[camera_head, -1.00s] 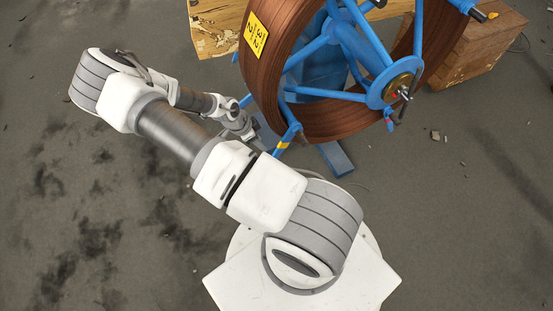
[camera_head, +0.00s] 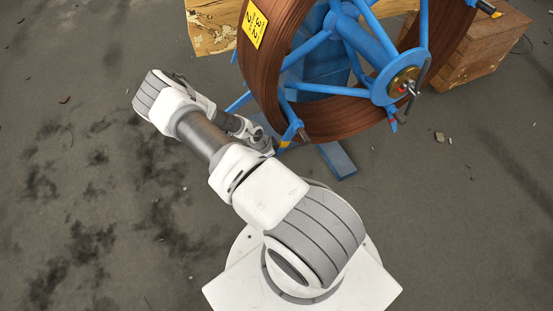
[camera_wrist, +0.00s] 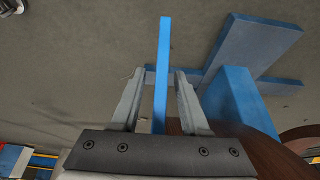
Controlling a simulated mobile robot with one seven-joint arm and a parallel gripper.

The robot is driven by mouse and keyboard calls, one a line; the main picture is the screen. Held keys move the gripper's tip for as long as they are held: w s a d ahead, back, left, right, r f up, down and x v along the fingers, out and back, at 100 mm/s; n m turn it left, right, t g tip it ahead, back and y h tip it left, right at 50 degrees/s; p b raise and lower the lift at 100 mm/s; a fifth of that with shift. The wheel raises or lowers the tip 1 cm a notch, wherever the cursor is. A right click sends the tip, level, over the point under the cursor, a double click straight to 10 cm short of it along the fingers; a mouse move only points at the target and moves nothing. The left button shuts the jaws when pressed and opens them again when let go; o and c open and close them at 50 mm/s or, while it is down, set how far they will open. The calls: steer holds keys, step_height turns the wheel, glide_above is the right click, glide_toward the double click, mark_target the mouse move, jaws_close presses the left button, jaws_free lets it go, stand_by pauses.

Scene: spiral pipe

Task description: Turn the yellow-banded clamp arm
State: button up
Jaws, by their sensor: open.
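A gap shows on both sides of the bar. No yellow band shows on this stretch, so I cannot tell surely that it is the clamp arm.
The large spool of brown pipe (camera_head: 262,85) has blue spokes and a hub (camera_head: 403,83). Blue stand feet lie on the floor in the wrist view (camera_wrist: 250,50). A wooden block (camera_head: 485,50) stands at right. The floor at left is clear of large objects.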

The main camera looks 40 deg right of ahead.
jaws_close()
stand_by(1.5)
